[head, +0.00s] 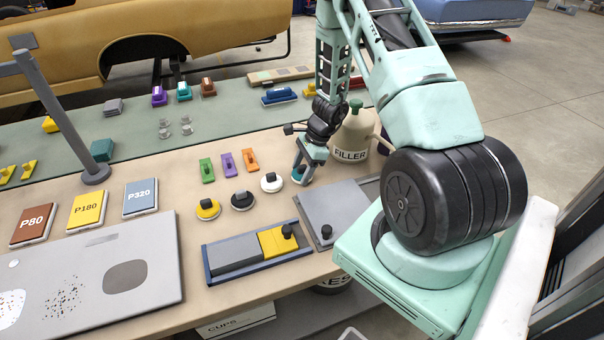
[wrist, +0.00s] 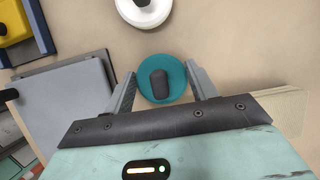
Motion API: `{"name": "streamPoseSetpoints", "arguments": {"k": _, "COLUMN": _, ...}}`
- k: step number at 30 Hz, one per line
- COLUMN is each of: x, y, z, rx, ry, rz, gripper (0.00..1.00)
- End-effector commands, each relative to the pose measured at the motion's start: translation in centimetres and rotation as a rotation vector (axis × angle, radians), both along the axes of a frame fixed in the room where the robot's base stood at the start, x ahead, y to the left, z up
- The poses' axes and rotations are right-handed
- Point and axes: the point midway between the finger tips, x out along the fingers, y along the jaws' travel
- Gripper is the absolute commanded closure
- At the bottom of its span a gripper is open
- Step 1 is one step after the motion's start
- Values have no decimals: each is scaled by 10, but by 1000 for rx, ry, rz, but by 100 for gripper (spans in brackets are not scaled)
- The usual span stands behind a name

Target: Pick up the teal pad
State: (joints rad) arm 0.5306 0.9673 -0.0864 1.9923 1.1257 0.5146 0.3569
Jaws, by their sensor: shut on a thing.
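The teal pad (wrist: 174,66) is a round disc with a dark knob (wrist: 159,84) on top. In the wrist view it sits between the two fingers of my gripper (wrist: 160,80), which is shut on it. In the head view my gripper (head: 308,165) reaches down over the teal pad (head: 299,174) at the right end of the row of round pads, and partly hides it. The pad appears to be at the tabletop; I cannot tell whether it is touching it.
A white round pad (head: 271,182) is close on the left, then black (head: 242,200) and yellow (head: 208,208) ones. The FILLER can (head: 352,140) stands just right of my gripper. A grey plate (head: 335,213) and a blue tray (head: 223,269) with grey and yellow blocks lie in front.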

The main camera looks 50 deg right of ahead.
Motion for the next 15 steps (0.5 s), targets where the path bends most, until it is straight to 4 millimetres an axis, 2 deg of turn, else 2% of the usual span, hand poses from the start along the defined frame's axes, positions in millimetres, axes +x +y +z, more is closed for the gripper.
{"name": "streamPoseSetpoints", "arguments": {"k": 8, "x": 1, "y": 0, "z": 7, "rx": -1, "ry": -2, "rz": 1, "gripper": 66}}
{"name": "streamPoseSetpoints", "arguments": {"k": 15, "x": 1, "y": 0, "z": 40, "rx": -3, "ry": -5, "rz": 1, "gripper": 66}}
